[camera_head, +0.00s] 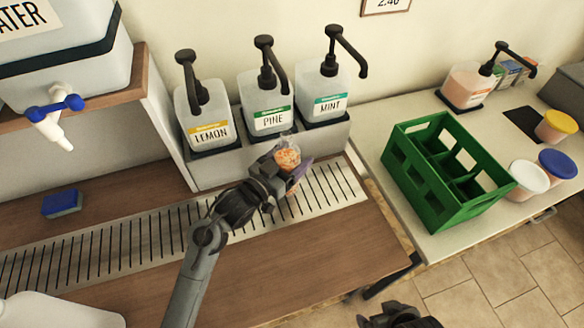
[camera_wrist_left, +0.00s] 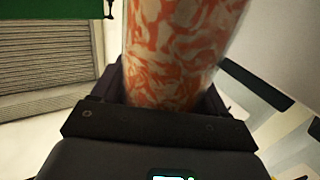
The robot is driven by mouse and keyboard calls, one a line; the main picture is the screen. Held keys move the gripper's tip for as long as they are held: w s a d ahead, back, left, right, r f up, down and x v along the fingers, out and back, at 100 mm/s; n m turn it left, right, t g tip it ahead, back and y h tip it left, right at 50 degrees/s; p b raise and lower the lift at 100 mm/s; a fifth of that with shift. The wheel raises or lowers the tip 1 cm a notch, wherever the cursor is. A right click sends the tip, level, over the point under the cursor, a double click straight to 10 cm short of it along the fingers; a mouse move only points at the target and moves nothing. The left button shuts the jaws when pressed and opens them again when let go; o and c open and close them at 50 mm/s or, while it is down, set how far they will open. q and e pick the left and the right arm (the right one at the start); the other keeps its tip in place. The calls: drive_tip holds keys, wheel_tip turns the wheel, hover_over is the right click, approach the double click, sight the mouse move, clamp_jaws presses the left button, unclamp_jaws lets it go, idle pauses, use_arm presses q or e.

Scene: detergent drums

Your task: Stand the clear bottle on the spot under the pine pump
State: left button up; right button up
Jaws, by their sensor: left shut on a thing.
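The pine pump (camera_head: 268,103) is the middle of three white dispensers, with a green-striped label and a black nozzle pointing forward. My left gripper (camera_head: 284,178) is shut on a clear bottle (camera_head: 288,156) with an orange and white mottled filling or surface. The bottle is in front of the pine pump, over or on the slotted drip grate (camera_head: 235,222); I cannot tell whether it touches. In the left wrist view the bottle (camera_wrist_left: 180,50) rises between the jaws. The spot under the nozzle is not visible. My right gripper (camera_head: 400,318) is cut off at the bottom edge.
The lemon pump (camera_head: 203,115) and mint pump (camera_head: 325,92) flank the pine pump. A green crate (camera_head: 440,170) stands on the right counter, near several lidded tubs. A water tank with a tap (camera_head: 50,115) stands upper left.

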use_arm(q)
wheel_tip(320, 180, down, 4)
drive_tip(key=shift+r+b, duration=0.1)
drive_tip(key=shift+b, duration=0.75)
drive_tip(key=o, duration=1.4)
drive_tip(key=shift+f, duration=0.25)
